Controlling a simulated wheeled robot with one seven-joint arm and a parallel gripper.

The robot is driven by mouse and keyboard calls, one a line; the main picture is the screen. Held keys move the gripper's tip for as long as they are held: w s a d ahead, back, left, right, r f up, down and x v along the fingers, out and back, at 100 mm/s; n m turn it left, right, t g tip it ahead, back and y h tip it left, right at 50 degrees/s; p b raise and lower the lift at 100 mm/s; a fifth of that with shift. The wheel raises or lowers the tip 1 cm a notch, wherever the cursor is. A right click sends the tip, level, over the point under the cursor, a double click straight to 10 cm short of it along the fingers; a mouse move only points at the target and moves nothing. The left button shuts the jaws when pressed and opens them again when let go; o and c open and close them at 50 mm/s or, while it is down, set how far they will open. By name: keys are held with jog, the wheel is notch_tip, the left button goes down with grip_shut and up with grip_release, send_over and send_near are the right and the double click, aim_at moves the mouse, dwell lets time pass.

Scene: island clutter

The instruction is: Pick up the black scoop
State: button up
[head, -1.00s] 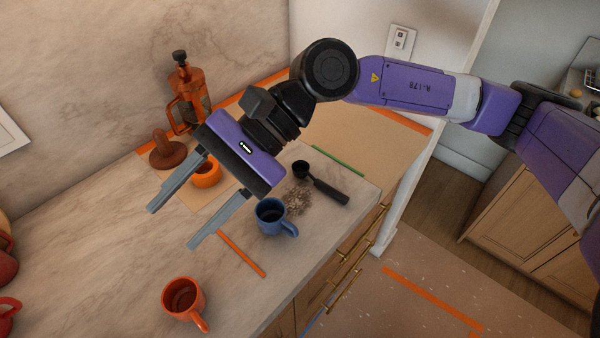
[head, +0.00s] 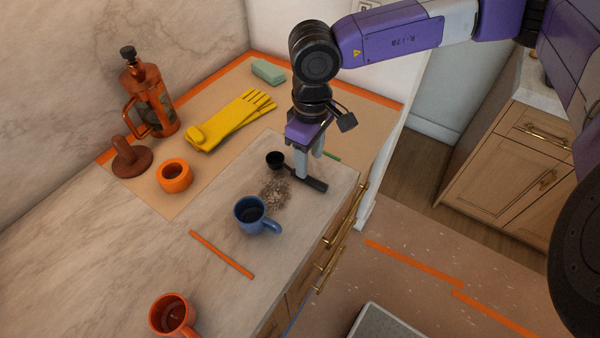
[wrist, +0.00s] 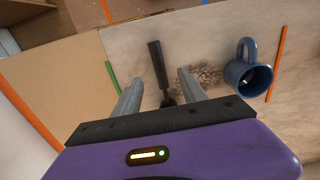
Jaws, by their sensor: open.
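The black scoop (head: 309,181) lies on the counter near its right edge, with its round bowl (head: 275,159) to the left and its handle to the right. My gripper (head: 309,170) points down over the scoop and is open. In the wrist view the scoop's handle (wrist: 157,64) runs between my two fingers (wrist: 158,85), one finger on each side and apart from it. In that view the bowl is partly hidden behind the gripper body. In the head view the fingers cover part of the handle.
Brown grounds (head: 275,191) lie beside the scoop, and a blue mug (head: 252,215) stands close by. An orange mug (head: 172,314) is at the front.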

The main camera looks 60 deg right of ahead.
aim_at(309, 177)
jog(key=shift+d+f+p, duration=0.1)
jog(key=shift+f+p, duration=1.1)
jog(key=shift+f, duration=2.2)
grip_shut()
